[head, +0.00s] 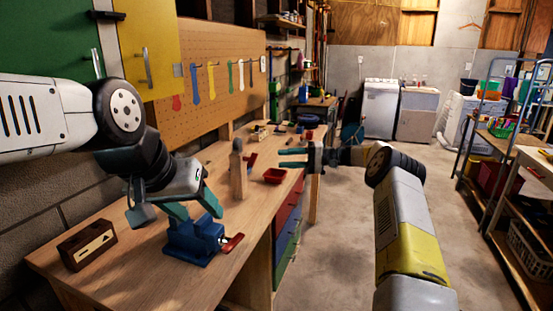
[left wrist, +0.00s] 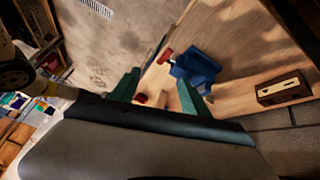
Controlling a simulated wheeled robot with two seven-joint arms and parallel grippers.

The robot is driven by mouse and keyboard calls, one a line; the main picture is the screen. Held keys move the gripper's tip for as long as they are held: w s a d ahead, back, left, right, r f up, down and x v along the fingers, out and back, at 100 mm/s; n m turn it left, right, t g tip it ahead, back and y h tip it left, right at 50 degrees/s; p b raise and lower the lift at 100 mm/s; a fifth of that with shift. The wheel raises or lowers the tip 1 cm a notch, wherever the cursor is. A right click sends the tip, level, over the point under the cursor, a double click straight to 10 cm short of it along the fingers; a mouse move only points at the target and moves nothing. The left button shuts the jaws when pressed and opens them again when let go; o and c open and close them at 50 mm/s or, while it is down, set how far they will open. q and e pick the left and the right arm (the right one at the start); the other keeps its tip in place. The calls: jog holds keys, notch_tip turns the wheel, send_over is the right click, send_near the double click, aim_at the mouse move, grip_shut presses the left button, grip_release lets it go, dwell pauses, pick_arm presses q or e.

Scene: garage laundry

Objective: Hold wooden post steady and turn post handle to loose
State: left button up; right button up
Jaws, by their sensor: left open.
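The wooden post (head: 238,172) stands upright on the workbench, with a small red handle (head: 252,161) at its right side. My left gripper (head: 197,206) is open and points down just above a blue vise (head: 194,243), in front of and left of the post. Its spread green fingers also show in the left wrist view (left wrist: 158,92), empty, with the vise (left wrist: 196,66) beyond them. My right gripper (head: 280,158) is open and empty. Its fingers point left toward the post and its handle, with a gap between.
The workbench (head: 140,272) holds a dark wooden box (head: 87,245) at the front left and a red tray (head: 275,176) right of the post. The vise has a red handle (head: 233,243). A pegboard (head: 225,75) stands behind. The concrete floor (head: 330,245) is clear.

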pick_arm(q)
jog(key=w+r+n+g+h, duration=0.1)
jog(key=w+r+n, duration=0.2)
jog(key=w+n, duration=0.7)
jog(key=n+g+y, duration=0.1)
jog(key=n+y, duration=0.1)
jog(key=n, duration=2)
send_over(235, 168)
jog(key=s, duration=0.3)
notch_tip(235, 168, down, 10)
jog(key=shift+w+a+x, duration=0.15)
jog(key=shift+a+x, duration=0.05)
jog(key=shift+x, duration=1.6)
jog(key=shift+w+a+x, duration=0.1)
jog(key=shift+a+x, duration=0.05)
jog(key=shift+x, duration=1.65)
